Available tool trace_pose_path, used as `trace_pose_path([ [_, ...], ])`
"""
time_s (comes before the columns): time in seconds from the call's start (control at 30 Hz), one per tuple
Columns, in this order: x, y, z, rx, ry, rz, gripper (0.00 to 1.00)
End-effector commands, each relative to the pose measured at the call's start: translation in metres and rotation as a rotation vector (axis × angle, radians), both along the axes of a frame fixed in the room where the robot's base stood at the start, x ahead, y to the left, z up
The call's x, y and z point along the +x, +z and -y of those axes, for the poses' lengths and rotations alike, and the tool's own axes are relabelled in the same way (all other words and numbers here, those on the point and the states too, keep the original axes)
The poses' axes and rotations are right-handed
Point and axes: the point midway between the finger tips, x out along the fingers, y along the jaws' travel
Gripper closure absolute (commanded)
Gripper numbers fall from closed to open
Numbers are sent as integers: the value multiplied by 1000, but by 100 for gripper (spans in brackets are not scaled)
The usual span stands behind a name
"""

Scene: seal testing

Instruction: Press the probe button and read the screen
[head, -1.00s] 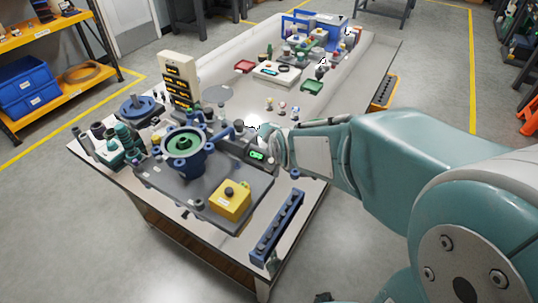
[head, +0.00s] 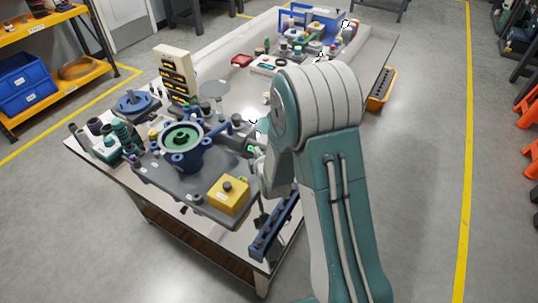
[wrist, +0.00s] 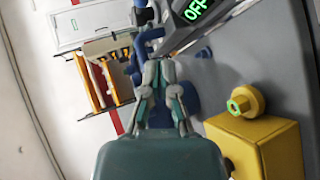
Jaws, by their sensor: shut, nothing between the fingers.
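A dark grey unit with a small screen (wrist: 197,10) shows green "OFF" in the wrist view. The screen (head: 252,151) is a small green patch in the head view, partly hidden by my arm. A yellow box (head: 228,205) with a dark round button (head: 227,186) sits at the near end of the grey plate. In the wrist view the yellow box (wrist: 268,148) is at lower right, with a yellow knob with a green-edged centre (wrist: 246,101) beside it. I cannot tell which is the probe button. My gripper (wrist: 160,66) is shut and empty, left of the box.
A blue flanged housing with a green ring (head: 182,145) stands on the grey plate (head: 165,180). A dark blue rail (head: 272,228) lies along the near table edge.

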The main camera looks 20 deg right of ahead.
Motion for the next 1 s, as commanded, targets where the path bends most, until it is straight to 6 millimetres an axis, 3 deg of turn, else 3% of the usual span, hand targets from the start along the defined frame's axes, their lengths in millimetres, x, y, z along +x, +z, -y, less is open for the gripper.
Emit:
trace_pose_path([
  [0.27, 7, -11, 7, 1, -2, -2, 100],
  [0.73, 34, -54, 35, 2, -3, -3, 100],
  [1.0, 42, -65, 42, 2, -1, 0, 100],
])
